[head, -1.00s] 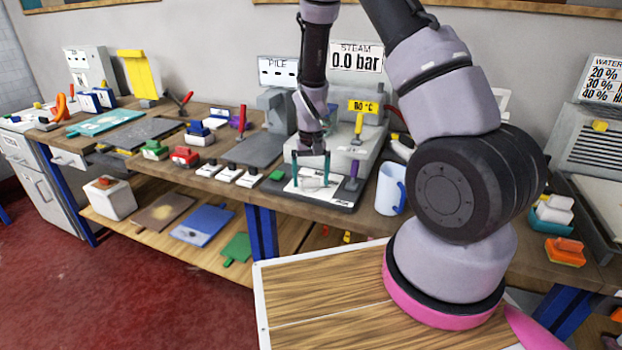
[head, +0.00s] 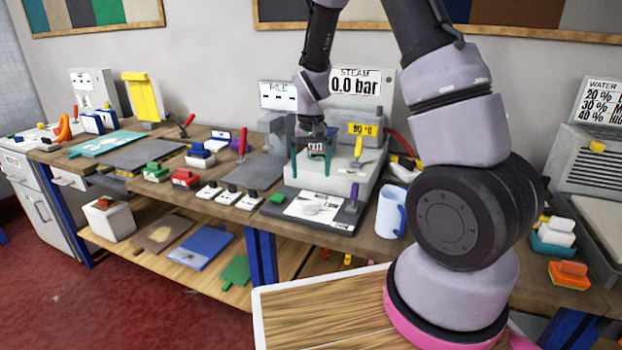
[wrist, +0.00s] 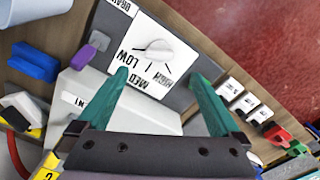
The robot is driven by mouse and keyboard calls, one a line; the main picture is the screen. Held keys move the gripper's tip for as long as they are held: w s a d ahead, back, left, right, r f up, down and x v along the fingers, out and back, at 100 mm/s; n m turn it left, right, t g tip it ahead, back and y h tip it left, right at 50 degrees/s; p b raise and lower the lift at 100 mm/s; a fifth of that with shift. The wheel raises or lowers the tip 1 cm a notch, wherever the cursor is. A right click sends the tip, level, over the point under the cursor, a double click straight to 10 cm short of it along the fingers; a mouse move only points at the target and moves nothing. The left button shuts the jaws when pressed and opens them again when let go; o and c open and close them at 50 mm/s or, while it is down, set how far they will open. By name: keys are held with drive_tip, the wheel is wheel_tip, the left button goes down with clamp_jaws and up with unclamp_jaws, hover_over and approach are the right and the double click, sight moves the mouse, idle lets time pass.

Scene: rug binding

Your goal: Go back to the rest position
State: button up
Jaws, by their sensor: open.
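My gripper (head: 312,162) is open and empty, with its two teal fingers pointing down above the workbench (head: 160,158). It hangs in front of the grey steam unit (head: 352,172), above and behind a white dial plate (head: 318,206). In the wrist view the open fingers (wrist: 165,100) frame the dial plate (wrist: 150,48), marked LOW, MED and HIGH, with a white knob. The fingers are apart from the knob. The steam sign (head: 354,84) reads 0.0 bar.
A blue-white mug (head: 391,212) stands right of the dial. White switches (head: 230,196) and red (head: 185,180) and green (head: 155,174) blocks stand to the left. A purple lever (head: 353,196) is beside the dial plate. A lower shelf (head: 190,262) holds flat pieces.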

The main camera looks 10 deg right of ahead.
drive_tip(key=s+d+r+m+t+y, duration=0.1)
drive_tip(key=s+d+r+t, duration=0.15)
drive_tip(key=r, duration=0.65)
drive_tip(key=s+d+r+t+y, duration=0.1)
drive_tip(key=s+r, duration=0.3)
drive_tip(key=r, duration=0.6)
drive_tip(key=s+d+r+m+t, duration=0.1)
drive_tip(key=s+r+t, duration=0.1)
drive_tip(key=s+r, duration=0.3)
drive_tip(key=s+d+r+t, duration=0.1)
drive_tip(key=s+r, duration=0.4)
drive_tip(key=s, duration=0.5)
drive_tip(key=shift+s+d+r+m+t, duration=0.15)
drive_tip(key=shift+s+r+m+t, duration=0.05)
drive_tip(key=shift+r+m+t, duration=0.2)
